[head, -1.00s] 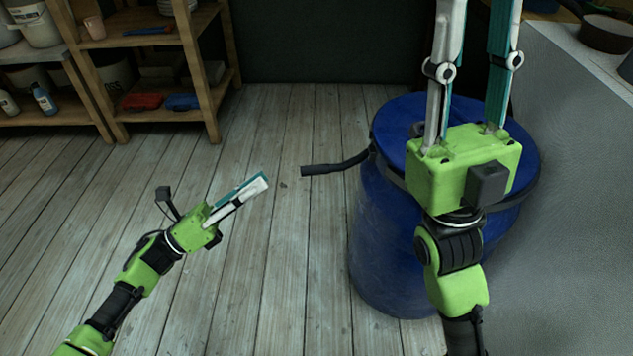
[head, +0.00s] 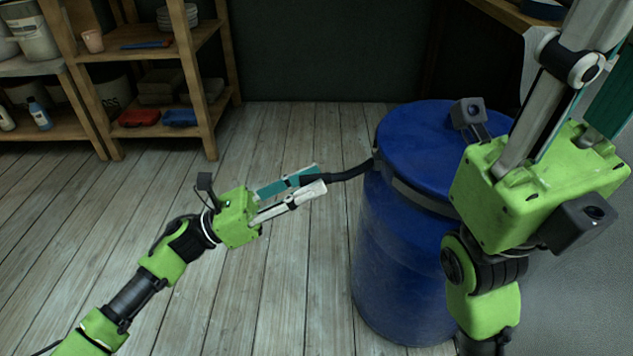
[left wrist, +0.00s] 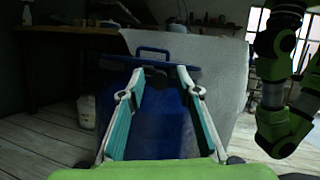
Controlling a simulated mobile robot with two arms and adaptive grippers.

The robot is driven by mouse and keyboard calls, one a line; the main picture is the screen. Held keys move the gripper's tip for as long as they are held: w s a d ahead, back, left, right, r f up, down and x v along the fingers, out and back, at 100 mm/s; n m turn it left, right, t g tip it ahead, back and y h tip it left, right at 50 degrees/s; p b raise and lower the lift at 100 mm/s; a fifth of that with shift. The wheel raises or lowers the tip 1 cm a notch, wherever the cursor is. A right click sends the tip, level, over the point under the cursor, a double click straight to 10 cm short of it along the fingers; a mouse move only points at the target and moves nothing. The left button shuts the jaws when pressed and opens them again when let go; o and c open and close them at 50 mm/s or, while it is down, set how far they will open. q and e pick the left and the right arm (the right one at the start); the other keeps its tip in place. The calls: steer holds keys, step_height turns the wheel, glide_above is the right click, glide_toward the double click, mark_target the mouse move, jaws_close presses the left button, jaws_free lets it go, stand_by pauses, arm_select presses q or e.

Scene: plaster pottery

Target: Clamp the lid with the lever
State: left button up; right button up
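The blue drum (head: 395,260) stands on the floor at right of centre in the head view, with its blue lid (head: 415,140) on top. A dark clamp band (head: 420,197) runs around the rim, and the black lever (head: 350,172) sticks out from it to the left. My left gripper (head: 320,179) is open, its fingers on either side of the lever's free end; contact cannot be told. In the left wrist view the drum (left wrist: 158,125) and the lid's handle (left wrist: 153,49) show beyond the open fingers. My right gripper's fingers (head: 585,90) are apart above the drum's right side; their tips are out of frame.
Wooden shelves (head: 195,85) with pots and bottles stand at the back left. A grey-covered surface (head: 565,300) lies to the right of the drum. The plank floor (head: 290,290) is clear left of the drum.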

arm_select(q)
steer(key=shift+x, duration=1.05)
jaws_close()
steer(key=shift+f, duration=0.1)
